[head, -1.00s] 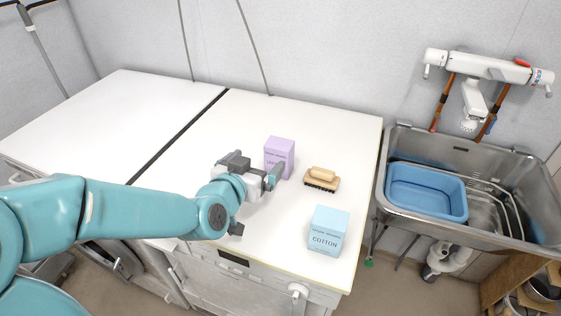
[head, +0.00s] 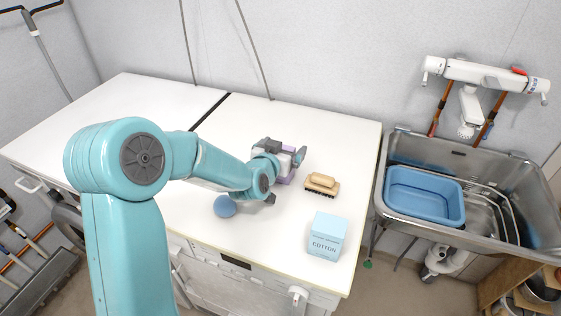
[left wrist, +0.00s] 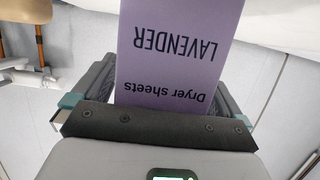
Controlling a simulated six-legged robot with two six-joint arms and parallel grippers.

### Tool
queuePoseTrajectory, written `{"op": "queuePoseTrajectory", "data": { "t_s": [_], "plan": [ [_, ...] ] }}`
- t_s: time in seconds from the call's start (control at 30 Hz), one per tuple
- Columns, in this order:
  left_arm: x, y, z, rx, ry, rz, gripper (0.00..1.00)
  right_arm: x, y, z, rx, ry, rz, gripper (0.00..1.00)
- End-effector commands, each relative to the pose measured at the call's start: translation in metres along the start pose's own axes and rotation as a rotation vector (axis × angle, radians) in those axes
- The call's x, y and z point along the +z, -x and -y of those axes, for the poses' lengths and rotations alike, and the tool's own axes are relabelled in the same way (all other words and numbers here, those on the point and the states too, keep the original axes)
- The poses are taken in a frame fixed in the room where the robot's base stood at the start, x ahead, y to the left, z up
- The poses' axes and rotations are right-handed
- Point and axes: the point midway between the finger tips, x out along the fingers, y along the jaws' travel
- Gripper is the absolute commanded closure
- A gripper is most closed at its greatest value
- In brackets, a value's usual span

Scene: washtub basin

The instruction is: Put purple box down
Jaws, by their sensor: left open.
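The purple box (head: 288,178) stands on the white counter (head: 335,150), mostly hidden behind my left gripper (head: 286,157) in the head view. In the left wrist view the purple box (left wrist: 180,50), lettered "LAVENDER Dryer sheets", fills the space between the two fingers. My left gripper is open, with its fingers on either side of the box. I cannot tell whether a finger touches it. My right gripper is in no view.
A wooden brush (head: 322,184) lies just right of the box. A light blue "COTTON" box (head: 327,235) stands near the front edge, and a blue ball (head: 224,206) lies below my left forearm. A sink (head: 430,148) with a blue basin (head: 425,197) is at right.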

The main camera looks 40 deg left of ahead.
Motion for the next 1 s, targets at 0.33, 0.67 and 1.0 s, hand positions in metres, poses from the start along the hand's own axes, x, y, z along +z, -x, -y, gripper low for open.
{"op": "queuePoseTrajectory", "data": {
  "t_s": [0.33, 0.67, 1.0],
  "plan": [
    [0.000, 0.000, 0.000, 0.000, 0.000, 0.000, 0.49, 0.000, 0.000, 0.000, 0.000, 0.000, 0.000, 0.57],
    [-0.002, 0.000, 0.000, -0.001, 0.001, -0.002, 0.63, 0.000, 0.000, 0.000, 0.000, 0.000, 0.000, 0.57],
    [-0.054, 0.016, 0.001, -0.002, 0.001, -0.009, 0.63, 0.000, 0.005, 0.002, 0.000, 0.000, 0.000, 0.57]
  ]
}}
